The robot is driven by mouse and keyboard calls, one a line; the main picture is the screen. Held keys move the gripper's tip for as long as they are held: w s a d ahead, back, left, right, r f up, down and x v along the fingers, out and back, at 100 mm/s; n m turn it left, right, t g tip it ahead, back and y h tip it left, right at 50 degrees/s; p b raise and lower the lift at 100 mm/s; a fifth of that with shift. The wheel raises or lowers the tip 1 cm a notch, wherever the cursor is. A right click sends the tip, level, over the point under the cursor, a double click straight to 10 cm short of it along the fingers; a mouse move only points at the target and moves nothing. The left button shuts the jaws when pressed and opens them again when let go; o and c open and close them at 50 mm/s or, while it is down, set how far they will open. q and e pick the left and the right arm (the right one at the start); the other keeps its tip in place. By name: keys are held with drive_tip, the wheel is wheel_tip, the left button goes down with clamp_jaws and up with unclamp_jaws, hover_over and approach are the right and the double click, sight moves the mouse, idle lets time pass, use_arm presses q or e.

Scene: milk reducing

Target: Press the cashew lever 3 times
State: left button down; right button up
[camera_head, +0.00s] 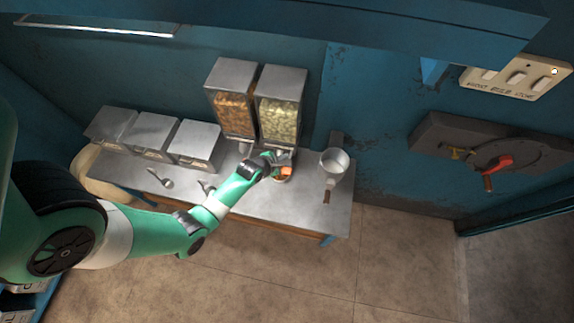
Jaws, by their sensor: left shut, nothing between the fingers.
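Two clear-fronted dispensers with grey lids stand side by side at the back of the table. The left dispenser (235,112) holds orange-brown pieces. The right dispenser (279,118) holds pale yellow-green pieces that look like cashews. My left gripper (285,160) is shut and empty, just below the front of the pale dispenser. A small orange part (286,171) shows right by the gripper; I cannot tell whether they touch. The dispenser's lever is not clear, hidden by the gripper. My right gripper is out of view.
Several lidded metal bins (150,132) stand at the left, with a spoon (160,177) in front. A dark wall unit with a red handle (492,166) is at the right.

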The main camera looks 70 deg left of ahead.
use_arm(q)
drive_tip(key=b, duration=0.8)
hover_over(286, 171)
drive_tip(key=f, duration=0.8)
drive_tip(key=shift+s+d, duration=0.15)
drive_tip(key=shift+s, duration=0.25)
drive_tip(key=shift+f, duration=0.4)
idle(0.5)
drive_tip(key=shift+f+b, duration=0.4)
drive_tip(key=shift+b, duration=0.1)
drive_tip(key=shift+f+b, duration=1.15)
drive_tip(key=shift+f, duration=0.15)
idle(0.9)
drive_tip(key=shift+r, duration=0.1)
drive_tip(key=shift+r+p, duration=1.6)
drive_tip(key=shift+p, duration=0.1)
